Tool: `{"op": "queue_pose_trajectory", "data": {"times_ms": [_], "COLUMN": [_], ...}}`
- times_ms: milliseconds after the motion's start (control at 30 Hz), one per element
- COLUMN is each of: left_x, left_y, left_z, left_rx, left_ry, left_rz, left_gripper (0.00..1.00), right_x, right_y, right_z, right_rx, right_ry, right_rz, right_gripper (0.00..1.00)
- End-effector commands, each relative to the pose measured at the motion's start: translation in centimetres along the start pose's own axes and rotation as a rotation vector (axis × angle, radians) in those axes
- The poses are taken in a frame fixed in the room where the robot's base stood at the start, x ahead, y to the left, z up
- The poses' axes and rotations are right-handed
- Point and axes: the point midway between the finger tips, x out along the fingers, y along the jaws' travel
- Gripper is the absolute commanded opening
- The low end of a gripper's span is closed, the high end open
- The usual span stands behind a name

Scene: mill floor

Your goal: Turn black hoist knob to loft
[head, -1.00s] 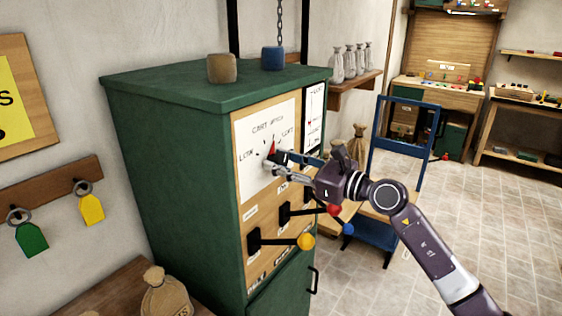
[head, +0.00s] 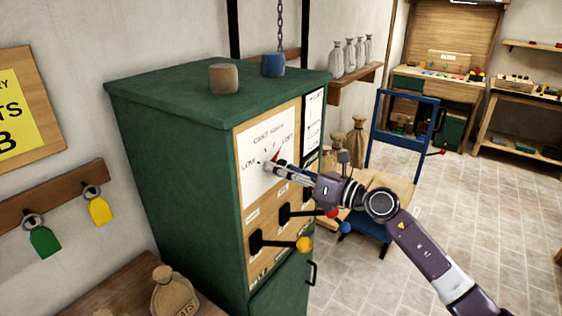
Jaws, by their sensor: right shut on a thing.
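The green cabinet (head: 180,150) has a white dial plate (head: 250,185) on its front, with LOFT readable at the upper right and another label at the left. The hoist knob is mostly hidden behind my fingers; its red pointer (head: 277,154) shows above them, tilted up and right towards LOFT. My right gripper (head: 270,166) is shut on the knob, reaching in from the right. My left gripper is not in view.
Below the dial are black levers with a yellow ball (head: 304,244), a red ball (head: 332,213) and a blue ball (head: 344,227). A blue-framed chair-like cart (head: 404,98) stands behind my right arm. A sack (head: 173,294) stands at lower left.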

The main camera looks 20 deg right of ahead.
Motion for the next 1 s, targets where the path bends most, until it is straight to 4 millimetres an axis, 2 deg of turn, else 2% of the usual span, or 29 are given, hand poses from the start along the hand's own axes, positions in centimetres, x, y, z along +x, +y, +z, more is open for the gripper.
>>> {"op": "queue_pose_trajectory", "data": {"times_ms": [200,700,733,867,1000], "left_x": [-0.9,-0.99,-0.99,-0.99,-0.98], "left_y": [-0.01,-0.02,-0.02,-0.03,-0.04], "left_z": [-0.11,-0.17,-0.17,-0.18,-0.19], "left_rx": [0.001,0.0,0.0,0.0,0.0], "left_ry": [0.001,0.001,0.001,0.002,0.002], "left_rz": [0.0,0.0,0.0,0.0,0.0], "left_gripper": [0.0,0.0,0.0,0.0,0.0], "right_x": [-0.02,-0.03,-0.03,-0.02,-0.01], "right_y": [0.02,-0.03,-0.03,-0.02,-0.02], "right_z": [0.41,0.4,0.4,0.3,0.2], "right_rx": [0.065,0.084,0.084,0.084,0.084], "right_ry": [-0.007,-0.008,-0.008,-0.006,-0.004], "right_rz": [-0.001,-0.001,-0.001,-0.001,0.0], "right_gripper": [0.07,0.07,0.34,0.48,0.49]}}
